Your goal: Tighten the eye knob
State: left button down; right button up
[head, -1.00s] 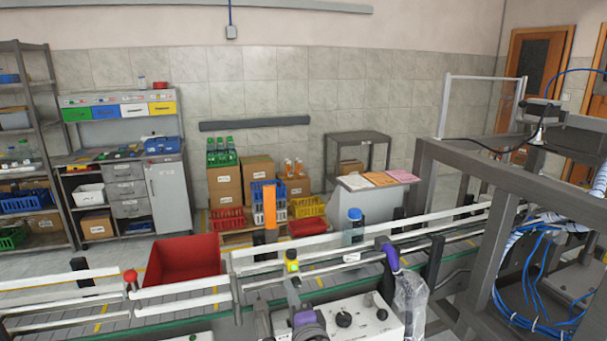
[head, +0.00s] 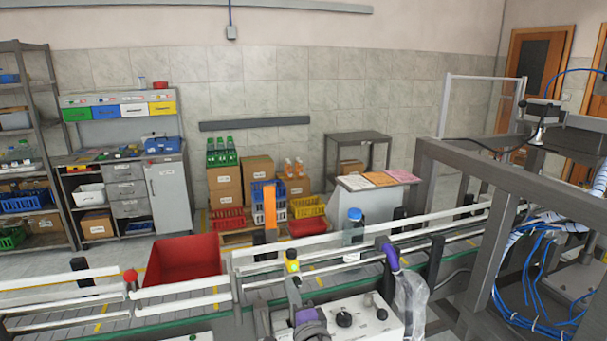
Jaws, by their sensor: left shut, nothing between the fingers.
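My left gripper (head: 293,281) comes up from below. Its grey fingers are shut and empty, just below and in front of the knob. Whether the fingertips touch the knob cannot be told.
A white control box (head: 352,319) with black knobs stands close on the right. A blue-capped bottle (head: 354,233) stands on the conveyor (head: 110,317). A red bin (head: 185,262) is behind it at left. A grey frame (head: 480,165) with blue cables fills the right.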

pick_arm(q)
jog(key=shift+d+f, duration=0.1)
jog(key=shift+d, duration=0.05)
dwell(0.3)
jog(key=shift+f, duration=0.7)
jog(key=shift+d+f, duration=0.1)
jog(key=shift+f, duration=0.05)
jog(key=shift+a+f, duration=0.2)
jog(key=shift+a, duration=0.05)
dwell(0.3)
jog(key=v, duration=0.6)
jog(key=shift+a, duration=0.15)
